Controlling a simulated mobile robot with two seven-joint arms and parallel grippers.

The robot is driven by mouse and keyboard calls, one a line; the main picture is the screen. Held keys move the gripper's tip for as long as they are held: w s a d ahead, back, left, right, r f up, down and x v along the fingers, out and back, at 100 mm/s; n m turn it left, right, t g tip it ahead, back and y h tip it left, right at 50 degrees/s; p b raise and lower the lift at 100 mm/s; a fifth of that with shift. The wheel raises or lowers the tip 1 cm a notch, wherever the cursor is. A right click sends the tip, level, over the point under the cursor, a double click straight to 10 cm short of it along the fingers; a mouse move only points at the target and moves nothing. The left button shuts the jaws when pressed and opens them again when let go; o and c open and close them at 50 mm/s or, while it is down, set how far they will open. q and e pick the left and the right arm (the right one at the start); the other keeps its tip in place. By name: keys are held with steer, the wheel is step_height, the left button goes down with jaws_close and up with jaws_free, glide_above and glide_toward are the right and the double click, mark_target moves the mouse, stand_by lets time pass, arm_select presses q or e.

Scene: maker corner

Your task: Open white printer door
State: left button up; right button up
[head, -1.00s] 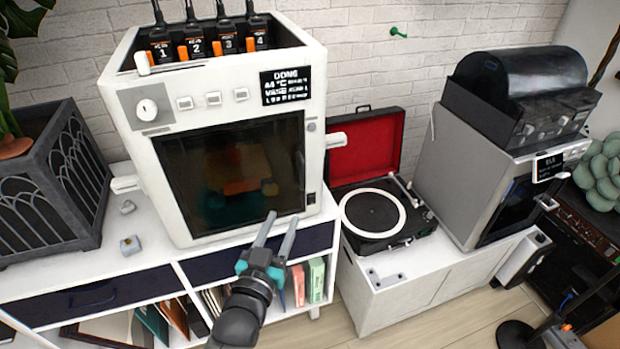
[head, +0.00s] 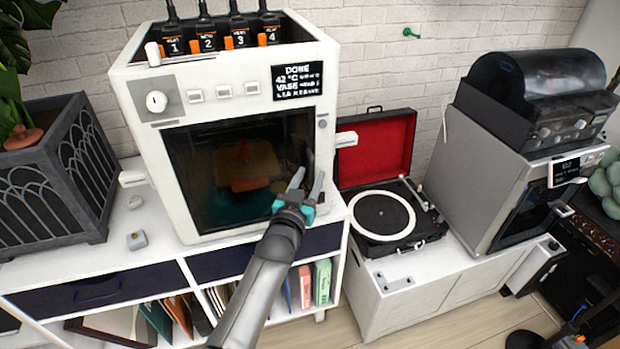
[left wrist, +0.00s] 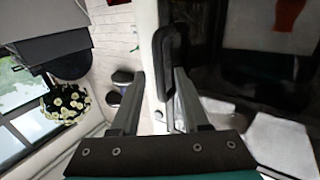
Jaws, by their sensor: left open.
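The white printer (head: 333,95) stands on the white shelf unit. Its dark glass door (head: 200,175) is shut, with an orange and teal shape dimly visible behind it. My left gripper (head: 309,180) is open at the right edge of the door, its fingers pointing up at the dark door handle. In the left wrist view the black handle (left wrist: 166,50) lies just beyond my left gripper (left wrist: 160,80), close to the right finger. I cannot tell whether a finger touches it. My right gripper is not in view.
A record player (head: 383,217) with a red-lined lid sits right of the printer. A grey machine (head: 470,170) stands further right. A dark planter (head: 50,185) is on the left. A small grey block (head: 137,240) lies on the shelf top left of the printer.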

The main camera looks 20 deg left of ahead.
arm_select(q)
steer(key=shift+w, duration=0.3)
jaws_close()
stand_by(0.3)
stand_by(1.1)
